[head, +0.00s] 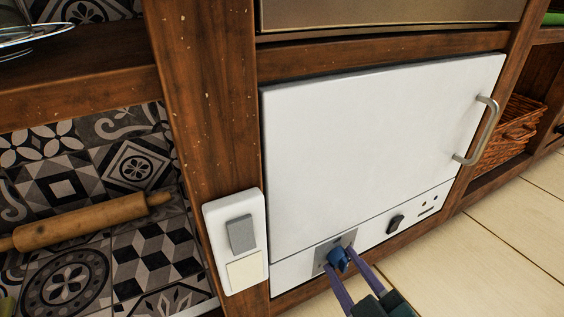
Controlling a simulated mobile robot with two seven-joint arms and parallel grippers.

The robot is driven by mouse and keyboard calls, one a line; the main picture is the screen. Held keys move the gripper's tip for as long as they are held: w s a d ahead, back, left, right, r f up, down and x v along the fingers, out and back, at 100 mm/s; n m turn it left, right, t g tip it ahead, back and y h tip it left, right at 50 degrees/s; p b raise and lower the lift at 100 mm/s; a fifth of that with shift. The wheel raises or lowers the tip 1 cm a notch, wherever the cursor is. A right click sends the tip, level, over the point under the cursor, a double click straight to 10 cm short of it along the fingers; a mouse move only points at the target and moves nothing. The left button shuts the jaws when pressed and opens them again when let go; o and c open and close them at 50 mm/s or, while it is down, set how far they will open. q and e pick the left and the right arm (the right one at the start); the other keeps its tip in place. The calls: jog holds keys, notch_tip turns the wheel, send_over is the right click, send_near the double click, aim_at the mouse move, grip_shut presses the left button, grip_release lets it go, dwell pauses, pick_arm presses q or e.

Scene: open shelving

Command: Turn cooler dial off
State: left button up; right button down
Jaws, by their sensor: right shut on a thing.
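The cooler (375,150) is a white box with a closed door, set in the wooden shelving. Its blue dial (338,259) sits on a small grey plate on the lower panel. My right gripper (341,254) comes up from the bottom edge, with its two purple fingers on either side of the dial. It is shut on the dial. The dial's markings are too small to read. My left gripper is not in view.
A white wall switch (240,242) is on the wooden post at left. A rolling pin (90,220) lies on the tiled shelf. A metal handle (487,130) sticks out from the door. Pale floor is clear at lower right.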

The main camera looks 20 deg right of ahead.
jog(key=shift+w+r, duration=0.1)
jog(key=shift+r, duration=0.1)
dwell(0.3)
jog(key=c, duration=0.5)
grip_release()
jog(key=shift+f, duration=0.1)
jog(key=p+v, duration=0.4)
jog(key=v, duration=0.6)
